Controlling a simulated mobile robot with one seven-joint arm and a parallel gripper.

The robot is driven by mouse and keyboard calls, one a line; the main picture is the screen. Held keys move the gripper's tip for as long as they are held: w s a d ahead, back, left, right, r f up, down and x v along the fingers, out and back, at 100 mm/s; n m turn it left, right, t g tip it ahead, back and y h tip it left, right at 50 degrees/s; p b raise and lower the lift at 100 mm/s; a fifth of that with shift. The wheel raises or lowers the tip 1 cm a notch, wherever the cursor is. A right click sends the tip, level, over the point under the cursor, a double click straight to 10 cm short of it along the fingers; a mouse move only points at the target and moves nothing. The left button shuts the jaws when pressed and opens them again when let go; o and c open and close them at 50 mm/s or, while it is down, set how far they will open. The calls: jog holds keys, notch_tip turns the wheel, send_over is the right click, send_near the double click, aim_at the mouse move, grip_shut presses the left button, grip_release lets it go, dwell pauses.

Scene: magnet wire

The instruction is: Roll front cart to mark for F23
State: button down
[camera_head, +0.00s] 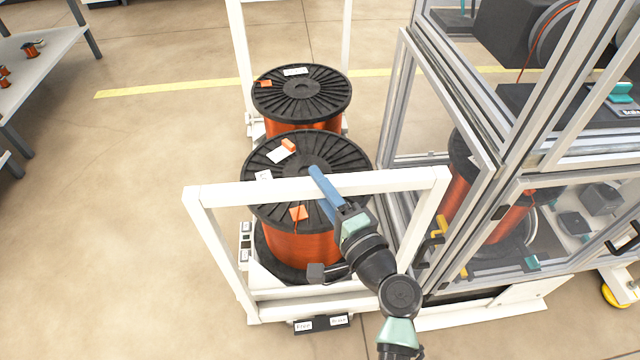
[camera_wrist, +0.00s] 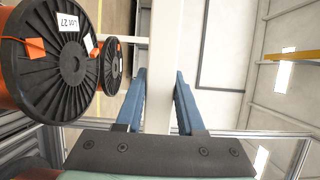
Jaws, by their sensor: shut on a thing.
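The front cart (camera_head: 208,235) is white, with a tall push frame at its near end. A large black-flanged spool of orange wire (camera_head: 300,240) stands upright on it, with paper labels and orange tabs on the top flange. My gripper (camera_head: 326,186) is at the cart's top bar, right of its middle. In the wrist view its blue fingers (camera_wrist: 158,100) lie on either side of the white bar (camera_wrist: 161,55), shut on it. The near spool's flange, labelled "Lot 27" (camera_wrist: 67,22), shows at left there. I cannot make out a floor mark labelled F23.
A second spool (camera_head: 302,92) stands just behind, by another white frame (camera_head: 238,60). A glass-walled machine enclosure (camera_head: 480,180) stands close on the cart's right. A pedal plate (camera_head: 320,323) is at the cart's near foot. A yellow floor line (camera_head: 170,87) runs behind. Floor at left is clear.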

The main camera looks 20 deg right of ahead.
jog(key=shift+w+d+r+b, duration=0.15)
jog(key=shift+w+b, duration=0.3)
jog(key=shift+w, duration=0.05)
jog(key=shift+w+d, duration=0.1)
jog(key=shift+w, duration=0.25)
jog(key=c, duration=0.5)
grip_release()
jog(key=shift+s, duration=0.1)
jog(key=shift+s, duration=0.1)
jog(key=s, duration=0.4)
jog(key=s+d, duration=0.1)
jog(key=s, duration=0.7)
jog(key=shift+s+d, duration=0.2)
jog(key=shift+s, duration=0.15)
